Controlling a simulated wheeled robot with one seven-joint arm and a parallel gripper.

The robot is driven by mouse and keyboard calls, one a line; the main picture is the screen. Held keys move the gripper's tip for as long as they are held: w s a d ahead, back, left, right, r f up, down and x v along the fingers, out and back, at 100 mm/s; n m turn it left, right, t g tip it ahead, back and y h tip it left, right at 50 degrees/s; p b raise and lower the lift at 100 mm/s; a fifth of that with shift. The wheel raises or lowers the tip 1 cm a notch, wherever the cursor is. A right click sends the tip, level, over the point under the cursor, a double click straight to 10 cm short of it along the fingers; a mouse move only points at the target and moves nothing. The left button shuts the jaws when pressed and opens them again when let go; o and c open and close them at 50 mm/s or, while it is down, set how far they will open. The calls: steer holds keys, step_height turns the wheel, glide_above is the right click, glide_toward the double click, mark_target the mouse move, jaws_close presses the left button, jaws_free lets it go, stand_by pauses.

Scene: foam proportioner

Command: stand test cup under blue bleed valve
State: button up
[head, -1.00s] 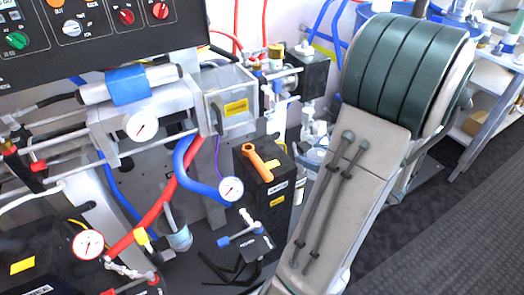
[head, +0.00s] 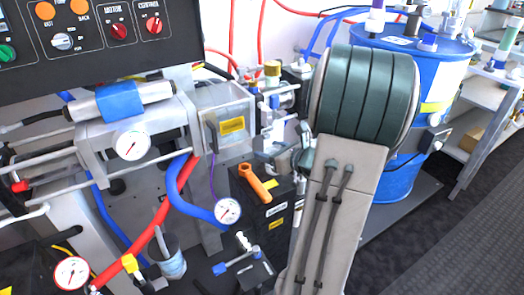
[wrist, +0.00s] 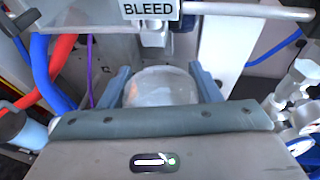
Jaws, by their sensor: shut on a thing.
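In the wrist view, my gripper (wrist: 160,72) is shut on a clear, rounded test cup (wrist: 160,90), with a blue-grey finger on each side. The nearer part of the cup is hidden by the gripper body. Beyond the cup hangs a pale valve fitting (wrist: 155,38) below the BLEED label (wrist: 150,9). A bit of blue shows beside that fitting. The cup appears lower and nearer to the camera than the fitting; I cannot tell whether it rests on anything. In the head view, my arm largely hides the gripper and cup beside the clear box.
A metal pipe (wrist: 245,10) runs right of the label. Red and blue hoses (head: 187,180) and a beaker with a stick (head: 172,264) are to the left. A black box with an orange handle (head: 257,183) stands near my arm. A blue drum (head: 400,75) is behind it.

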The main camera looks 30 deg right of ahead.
mark_target(268, 151)
steer(key=shift+w+a, duration=0.1)
steer(key=shift+w, duration=0.3)
steer(key=w, duration=0.2)
steer(key=shift+w+a, duration=0.25)
steer(key=shift+w, duration=0.15)
steer(key=shift+w+f+b, duration=0.1)
steer(key=shift+f+b, duration=0.5)
steer(key=shift+f, duration=0.1)
steer(key=shift+f, duration=0.1)
steer(key=shift+f, duration=0.2)
steer(key=o, duration=1)
steer(key=shift+r, duration=0.1)
steer(key=shift+r, duration=0.1)
